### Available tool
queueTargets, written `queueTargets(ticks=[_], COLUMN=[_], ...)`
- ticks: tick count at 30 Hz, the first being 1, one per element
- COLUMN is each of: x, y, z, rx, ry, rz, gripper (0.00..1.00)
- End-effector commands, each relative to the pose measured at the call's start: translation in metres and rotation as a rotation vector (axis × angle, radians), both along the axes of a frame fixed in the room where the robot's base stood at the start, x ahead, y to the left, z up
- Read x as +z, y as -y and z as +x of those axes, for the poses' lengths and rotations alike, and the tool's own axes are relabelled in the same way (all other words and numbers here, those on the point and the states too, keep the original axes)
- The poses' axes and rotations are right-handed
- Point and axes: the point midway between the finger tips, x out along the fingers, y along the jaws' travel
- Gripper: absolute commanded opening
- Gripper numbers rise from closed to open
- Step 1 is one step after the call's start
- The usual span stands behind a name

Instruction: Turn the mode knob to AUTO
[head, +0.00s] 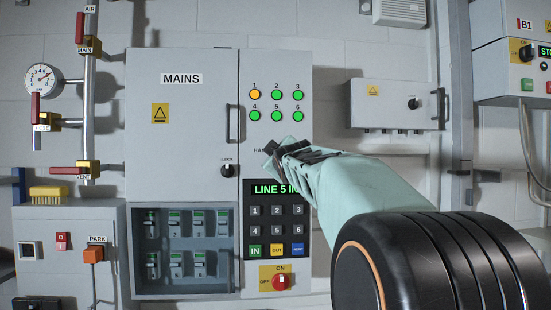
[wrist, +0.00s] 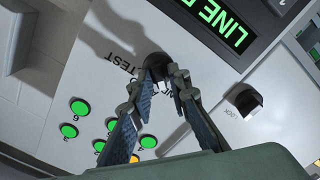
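The mode knob (wrist: 157,60) is a dark round knob on the white cabinet panel, below the numbered lights. In the wrist view its label is partly covered; TEST is readable beside it and the other lettering is broken up by my fingers. My gripper (wrist: 163,74) has its two fingers apart, with the tips at the knob, one on either side of its near edge. I cannot tell whether they touch it. The knob's pointer direction is hidden. In the head view my gripper (head: 272,150) covers the knob, and only the start of a HAND label shows.
Lit buttons (head: 276,105) are above, and the LINE 5 display (head: 276,189) and keypad (head: 275,228) are below. A door handle (head: 232,123) sticks out to the left. A red ON/OFF switch (head: 281,282) is lower down.

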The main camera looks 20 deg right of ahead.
Motion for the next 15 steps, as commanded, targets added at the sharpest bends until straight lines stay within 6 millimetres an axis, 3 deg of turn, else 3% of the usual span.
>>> queueTargets(ticks=[2, 7, 15], x=[0.0000, 0.0000, 0.0002], y=[0.0001, 0.0001, 0.0002], z=[0.0000, -0.0001, -0.0002], rx=[0.000, 0.000, 0.000], ry=[0.000, 0.000, 0.002], rz=[0.000, 0.000, 0.006], gripper=[0.17, 0.00, 0.00])
